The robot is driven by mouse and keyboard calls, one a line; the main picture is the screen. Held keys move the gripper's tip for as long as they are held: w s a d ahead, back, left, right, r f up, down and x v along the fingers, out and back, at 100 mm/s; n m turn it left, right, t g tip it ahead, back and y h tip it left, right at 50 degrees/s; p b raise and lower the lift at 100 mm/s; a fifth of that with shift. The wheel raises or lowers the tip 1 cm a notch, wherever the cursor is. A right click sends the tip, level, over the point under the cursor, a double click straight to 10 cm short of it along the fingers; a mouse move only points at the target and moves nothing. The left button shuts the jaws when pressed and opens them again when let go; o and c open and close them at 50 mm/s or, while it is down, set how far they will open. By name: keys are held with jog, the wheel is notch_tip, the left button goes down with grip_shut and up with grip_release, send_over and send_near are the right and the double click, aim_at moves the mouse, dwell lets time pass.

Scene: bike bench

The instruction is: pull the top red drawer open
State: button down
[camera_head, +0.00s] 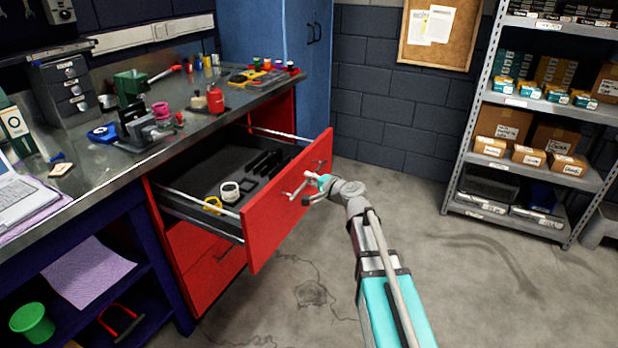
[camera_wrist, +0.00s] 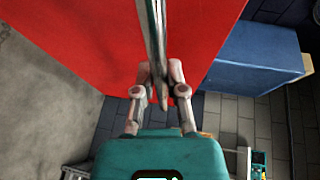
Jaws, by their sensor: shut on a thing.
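The top red drawer (camera_head: 288,205) under the workbench stands pulled well out, so its dark tray (camera_head: 213,178) shows. A roll of white tape, a yellow ring and several black items lie inside it. The bar handle (camera_head: 298,188) is on the drawer's red front. My gripper (camera_head: 312,188) is at the handle, shut on it. In the wrist view my gripper's fingers (camera_wrist: 161,95) are on either side of the metal handle bar (camera_wrist: 153,40), with the red drawer front (camera_wrist: 75,45) behind. The exact finger contact is small and partly hidden.
The workbench top (camera_head: 95,180) carries a vise, a red bottle and a laptop. A lower red drawer (camera_head: 215,275) is under the open one. A blue cabinet (camera_head: 262,40) stands behind. A grey shelf (camera_head: 530,105) with boxes stands at right. The floor (camera_head: 460,270) between is clear.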

jog(key=shift+w+d, duration=0.1)
jog(key=shift+w, duration=0.05)
jog(key=c, duration=0.8)
grip_release()
jog(key=shift+c, duration=0.2)
jog(key=shift+o, duration=0.8)
jog(key=shift+s, duration=0.25)
